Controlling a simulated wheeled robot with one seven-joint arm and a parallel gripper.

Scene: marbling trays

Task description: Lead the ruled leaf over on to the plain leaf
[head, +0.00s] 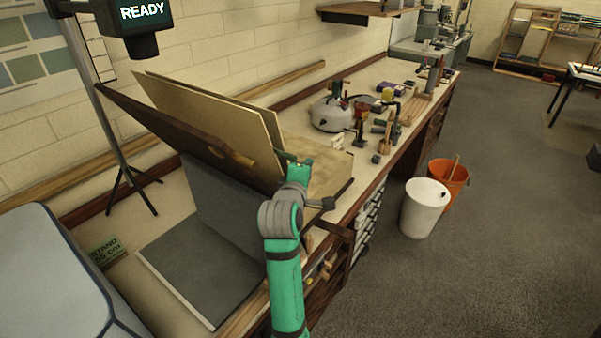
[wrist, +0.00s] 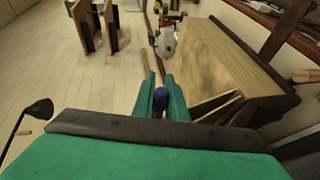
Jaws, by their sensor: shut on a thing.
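Two tan leaves stand steeply tilted on the bench in the head view, a front one (head: 210,112) and one behind it (head: 158,88). A dark brown board (head: 165,128) leans in front of them. A flat tan surface (head: 328,168) lies to their right. I see no ruling, so I cannot tell the ruled leaf from the plain one. My gripper (head: 296,163) is at the lower right edge of the standing leaves. In the wrist view my gripper (wrist: 160,88) is shut on a small dark blue piece (wrist: 160,101). Its join to a leaf is hidden. A broad tan panel (wrist: 215,58) is right of the fingers.
A grey block (head: 232,200) and a dark flat panel (head: 195,268) are left of my arm. A kettle-like pot (head: 330,114) and several tools stand farther along the bench. White (head: 424,207) and orange (head: 449,178) buckets stand on the floor at right. A READY display (head: 142,12) hangs at upper left.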

